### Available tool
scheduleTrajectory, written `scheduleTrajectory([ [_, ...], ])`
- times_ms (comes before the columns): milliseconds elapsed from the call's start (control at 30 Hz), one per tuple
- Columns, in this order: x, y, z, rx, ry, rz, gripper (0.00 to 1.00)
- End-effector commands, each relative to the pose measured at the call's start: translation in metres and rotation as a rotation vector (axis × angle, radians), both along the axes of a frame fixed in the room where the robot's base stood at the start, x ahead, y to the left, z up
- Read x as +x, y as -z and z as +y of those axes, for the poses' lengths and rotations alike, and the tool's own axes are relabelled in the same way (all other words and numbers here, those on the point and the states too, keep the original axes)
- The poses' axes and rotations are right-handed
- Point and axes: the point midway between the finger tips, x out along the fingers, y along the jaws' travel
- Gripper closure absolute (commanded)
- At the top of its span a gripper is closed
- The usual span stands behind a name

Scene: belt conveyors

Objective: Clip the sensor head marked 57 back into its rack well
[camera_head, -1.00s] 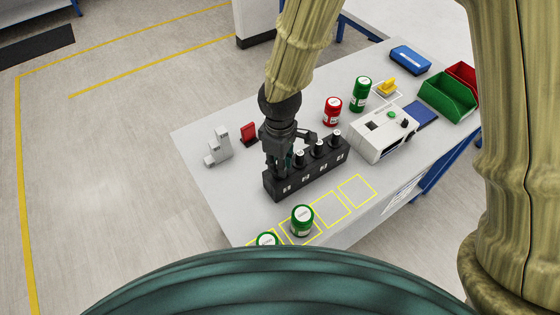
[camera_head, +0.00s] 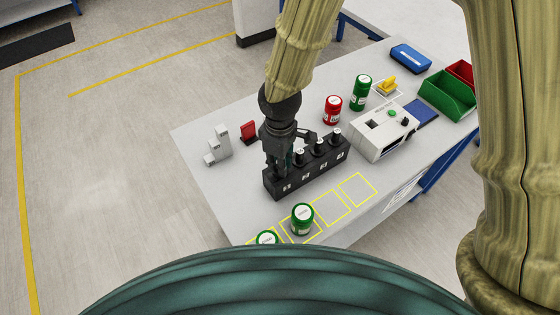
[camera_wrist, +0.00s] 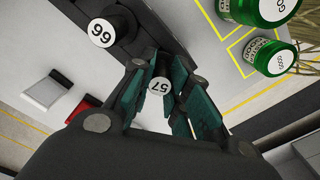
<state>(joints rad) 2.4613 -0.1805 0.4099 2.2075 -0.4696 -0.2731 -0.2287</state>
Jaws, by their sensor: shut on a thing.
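The sensor head marked 57 (camera_wrist: 159,86) shows its round white label between the teal finger pads in the wrist view. My gripper (camera_wrist: 160,92) is shut on it. In the head view my gripper (camera_head: 283,168) points down at the left end of the black rack (camera_head: 312,175), and its fingers hide the head there. I cannot tell whether the head is inside the well or just above it. Three other dark heads with white tops stand in the rack to the right. The nearest one, labelled 66 or 99 (camera_wrist: 102,32), also shows in the wrist view.
A white stepped block (camera_head: 217,147) and a red item (camera_head: 249,132) lie left of the rack. A white device (camera_head: 384,135) stands right of it, with red (camera_head: 333,111) and green (camera_head: 361,94) jars behind. Green-lidded jars (camera_head: 302,220) stand in front.

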Motion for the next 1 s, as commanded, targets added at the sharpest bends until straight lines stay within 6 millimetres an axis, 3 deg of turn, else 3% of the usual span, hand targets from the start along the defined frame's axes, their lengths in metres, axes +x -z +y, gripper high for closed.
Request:
scheduleTrajectory([
  [300, 0.0, 0.001, 0.0, 0.0, 0.0, 0.0, 1.0],
  [333, 0.0, 0.001, 0.0, 0.0, 0.0, 0.0, 0.79],
  [467, 0.0, 0.001, 0.0, 0.0, 0.0, 0.0, 0.57],
  [833, 0.0, -0.002, 0.0, 0.0, 0.0, 0.0, 0.57],
  [1000, 0.001, -0.019, 0.0, 0.001, 0.002, -0.002, 0.57],
])
